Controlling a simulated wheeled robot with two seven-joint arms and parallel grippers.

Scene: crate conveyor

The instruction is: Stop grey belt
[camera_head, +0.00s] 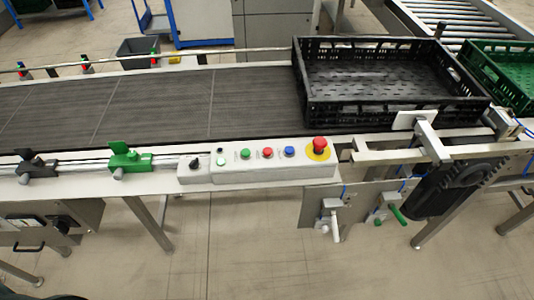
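The grey belt (155,108) runs across the left and middle of the head view. A light grey control box (265,170) sits on its near rail. On the box, from left to right, are a black knob (195,163), a white button (221,161), a green button (245,153), a red button (267,152), a blue button (289,151) and a red mushroom button (319,146) on a yellow disc. One picture does not show whether the belt is moving. Neither of my grippers is in view.
An empty black crate (390,112) sits at the belt's right end. A green crate (508,60) stands beyond it, near a roller conveyor (455,20). A green bracket (130,160) and a black clamp (38,162) are on the near rail. The floor in front is clear.

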